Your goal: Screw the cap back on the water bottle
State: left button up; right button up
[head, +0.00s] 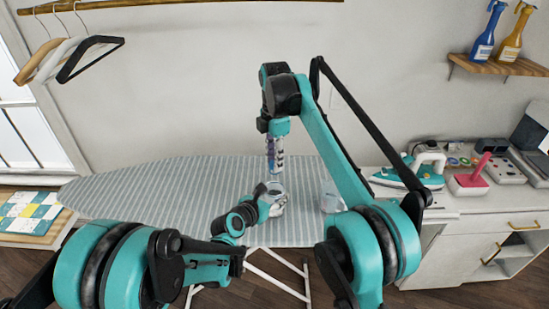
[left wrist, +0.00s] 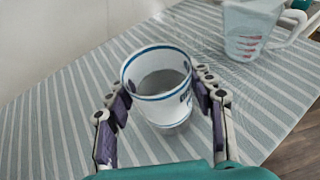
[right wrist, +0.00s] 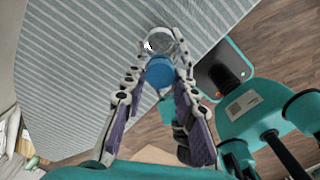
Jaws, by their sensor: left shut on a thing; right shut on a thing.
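The water bottle (left wrist: 158,92) is a pale, partly see-through cylinder with blue lines near its open mouth and dark lettering. It stands between the purple-padded fingers of my left gripper (left wrist: 160,108), which is shut on it over the ironing board. In the head view my left gripper (head: 272,195) partly hides the bottle. My right gripper (head: 274,172) points down above it. In the right wrist view, my right gripper (right wrist: 160,75) is shut on the blue cap (right wrist: 160,72). The clear bottle (right wrist: 165,42) shows beyond the cap. No cap sits on the mouth in the left wrist view.
The striped ironing board (head: 150,195) is mostly bare to the left. A clear measuring jug (left wrist: 250,30) with red marks stands right of the bottle; it also shows in the head view (head: 332,200). A teal iron (head: 410,176) and cabinet (head: 470,230) are at right.

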jog(key=shift+f, duration=0.4)
